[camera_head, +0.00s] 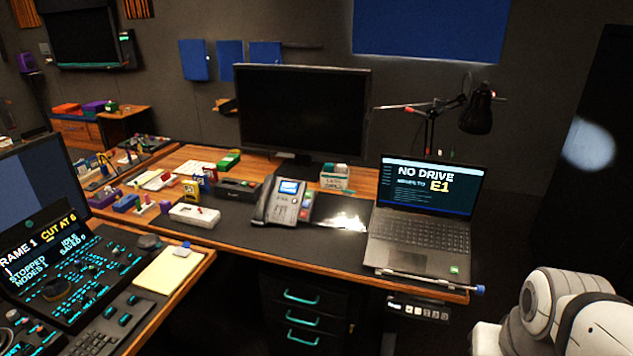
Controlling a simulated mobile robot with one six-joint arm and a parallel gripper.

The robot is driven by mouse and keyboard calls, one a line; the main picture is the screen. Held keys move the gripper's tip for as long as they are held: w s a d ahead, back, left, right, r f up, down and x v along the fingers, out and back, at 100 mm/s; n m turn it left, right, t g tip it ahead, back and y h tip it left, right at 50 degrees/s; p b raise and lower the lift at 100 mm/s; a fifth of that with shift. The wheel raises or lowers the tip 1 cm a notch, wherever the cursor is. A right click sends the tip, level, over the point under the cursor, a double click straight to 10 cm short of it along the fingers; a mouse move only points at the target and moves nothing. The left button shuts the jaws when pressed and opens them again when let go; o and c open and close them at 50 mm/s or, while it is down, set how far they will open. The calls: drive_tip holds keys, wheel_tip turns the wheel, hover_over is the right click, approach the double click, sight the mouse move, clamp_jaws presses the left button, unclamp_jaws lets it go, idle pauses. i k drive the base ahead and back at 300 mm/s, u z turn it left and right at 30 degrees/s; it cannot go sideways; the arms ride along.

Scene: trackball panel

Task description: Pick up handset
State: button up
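The handset (267,199) is the dark bar along the left side of the grey desk phone (287,206). It appears to rest in its cradle. The phone stands on the dark mat in the middle of the wooden desk, with its small blue screen lit. Part of my white arm shows at the bottom right corner, well apart from the phone. My gripper is outside the picture.
An open laptop (424,206) stands right of the phone, and a small box of cards (335,177) behind it. A large dark monitor (303,110) stands at the back. A white device (194,214) lies to the left. A desk lamp (477,110) rises behind the laptop.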

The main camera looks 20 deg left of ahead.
sight(259, 215)
drive_tip(key=k, duration=1.25)
drive_tip(key=u, duration=0.75)
drive_tip(key=i, duration=1.05)
drive_tip(key=u, duration=0.65)
drive_tip(key=i, duration=2)
drive_tip(key=z, duration=0.8)
drive_tip(key=k, duration=0.6)
drive_tip(key=u, duration=0.6)
drive_tip(key=k, duration=0.15)
drive_tip(key=z, duration=0.65)
drive_tip(key=i, duration=0.7)
